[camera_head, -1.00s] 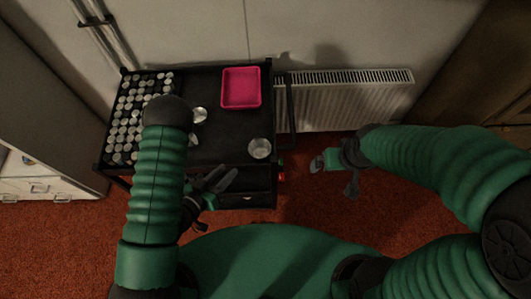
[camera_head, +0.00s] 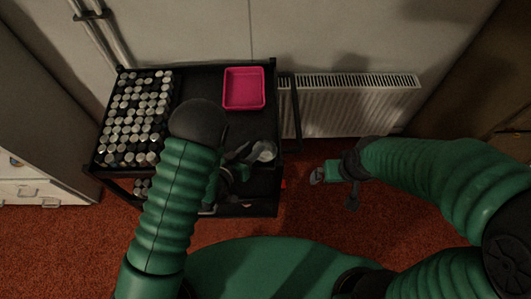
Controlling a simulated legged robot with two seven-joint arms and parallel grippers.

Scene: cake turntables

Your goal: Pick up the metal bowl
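The metal bowl (camera_head: 264,151), small and shiny, stands near the right edge of the black cart top. My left gripper (camera_head: 246,159) is just left of the bowl, with its fingers apart and their tips close to the bowl's left side. Whether a finger touches the bowl or reaches over its rim cannot be told. My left arm covers the middle of the cart top. My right gripper (camera_head: 334,190) is open and empty, over the red floor to the right of the cart.
Many small silver-topped jars (camera_head: 137,115) fill the left part of the black cart (camera_head: 208,79). A pink square tray (camera_head: 244,88) lies at the back right. A white radiator (camera_head: 350,105) stands on the wall behind. The red carpet (camera_head: 330,235) is clear.

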